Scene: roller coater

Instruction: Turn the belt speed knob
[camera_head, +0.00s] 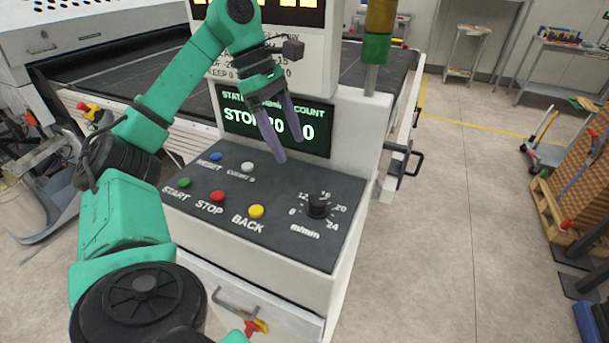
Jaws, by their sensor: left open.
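The belt speed knob (317,205) is a black dial on the right part of the dark control panel (290,236). White numbers ring it, with "m/min" below. My left gripper (281,152) is open and empty, its two purple-grey fingers pointing down in front of the status screen (240,122). It is above and to the left of the knob, apart from it. The fingers hide part of the screen's text. My right gripper is not in view.
Left of the knob are the yellow BACK button (256,211), red STOP button (217,196), green START button (184,182), and blue and white buttons. A signal tower (376,48) rises behind at right. The floor right of the machine is clear nearby.

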